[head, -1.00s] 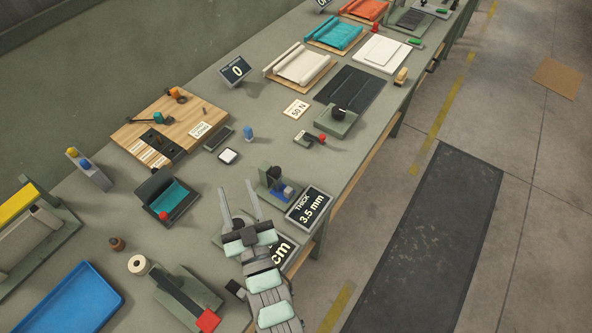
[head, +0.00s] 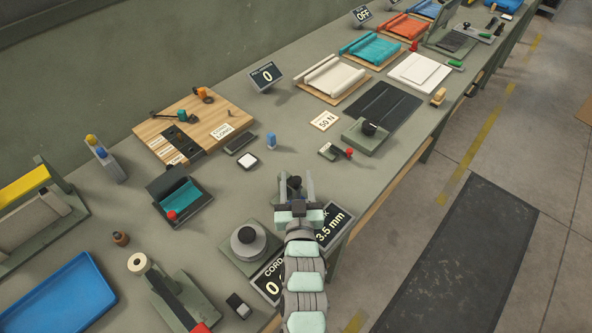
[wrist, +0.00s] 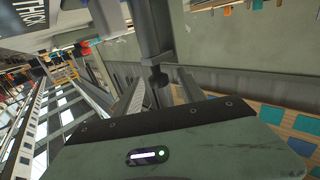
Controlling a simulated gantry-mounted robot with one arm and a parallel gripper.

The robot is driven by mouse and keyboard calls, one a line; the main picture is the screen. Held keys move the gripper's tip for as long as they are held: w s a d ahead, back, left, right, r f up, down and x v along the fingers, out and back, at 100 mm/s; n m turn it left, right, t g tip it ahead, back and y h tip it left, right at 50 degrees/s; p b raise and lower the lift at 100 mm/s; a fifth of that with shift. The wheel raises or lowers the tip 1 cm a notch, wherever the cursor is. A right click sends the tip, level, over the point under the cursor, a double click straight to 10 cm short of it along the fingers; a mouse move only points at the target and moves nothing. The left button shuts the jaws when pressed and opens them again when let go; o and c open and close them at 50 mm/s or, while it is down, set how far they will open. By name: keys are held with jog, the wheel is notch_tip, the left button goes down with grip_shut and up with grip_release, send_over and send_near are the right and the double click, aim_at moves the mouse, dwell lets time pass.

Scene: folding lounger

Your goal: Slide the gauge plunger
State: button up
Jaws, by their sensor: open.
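The thickness gauge stands near the front edge of the bench, mostly hidden behind my gripper (head: 296,184) in the head view. Its dark round top (head: 294,182) shows between my two fingers. In the wrist view, a grey post (wrist: 153,30) with a dark knob end (wrist: 158,82) lies ahead, between the open fingers of my gripper (wrist: 162,92). I cannot tell whether the fingers touch it. The gauge's display (head: 331,224) reads 3.5 mm and is partly covered by my arm. My gripper is open and holds nothing that I can see.
A round grey device (head: 249,241) and the CORD display (head: 270,277) sit left of my arm. A small device with a red knob (head: 335,152) stands beyond my gripper to the right. A blue cylinder (head: 271,140) stands behind.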

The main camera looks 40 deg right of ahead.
jog(key=shift+x, duration=1.85)
grip_shut()
jog(key=shift+r, duration=0.1)
